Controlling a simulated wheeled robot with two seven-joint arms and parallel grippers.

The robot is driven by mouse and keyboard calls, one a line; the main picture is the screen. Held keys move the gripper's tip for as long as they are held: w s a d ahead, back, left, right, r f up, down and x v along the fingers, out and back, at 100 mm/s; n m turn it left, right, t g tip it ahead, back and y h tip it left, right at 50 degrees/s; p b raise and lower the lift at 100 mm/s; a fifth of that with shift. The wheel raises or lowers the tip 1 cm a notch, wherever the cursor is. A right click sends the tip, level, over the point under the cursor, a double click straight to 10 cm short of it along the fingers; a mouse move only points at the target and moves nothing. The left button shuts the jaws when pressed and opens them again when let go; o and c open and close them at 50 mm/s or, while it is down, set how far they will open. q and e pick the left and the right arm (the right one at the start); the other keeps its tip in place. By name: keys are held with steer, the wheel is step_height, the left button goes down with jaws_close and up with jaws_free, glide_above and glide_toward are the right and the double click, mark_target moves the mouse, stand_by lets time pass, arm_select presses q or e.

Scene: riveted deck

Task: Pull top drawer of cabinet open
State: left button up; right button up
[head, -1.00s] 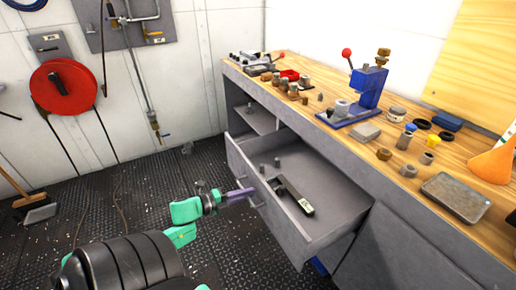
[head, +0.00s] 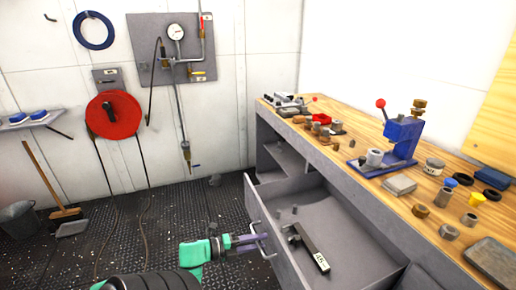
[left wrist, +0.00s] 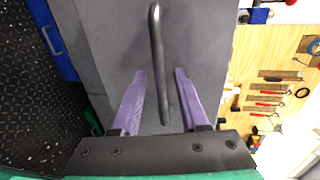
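The grey cabinet's top drawer (head: 318,222) stands pulled out, with its inside in view in the head view. Its bar handle (head: 263,246) is on the front face and also shows in the left wrist view (left wrist: 157,40). My left gripper (head: 262,240) is at this handle. In the left wrist view its two purple fingers (left wrist: 160,74) stand apart on either side of the handle bar, with gaps to it, so it is open. My right gripper is not in view.
A labelled dark bar (head: 310,249) and small grey pieces lie in the drawer. The wooden worktop (head: 345,155) above holds a blue press (head: 392,145) and several small parts. An open shelf is left of the drawer. The dark floor (head: 150,235) at left is mostly clear.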

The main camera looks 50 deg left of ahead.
arm_select(q)
steer(key=v, duration=1.4)
steer(key=shift+s, duration=0.3)
steer(key=shift+r, duration=0.1)
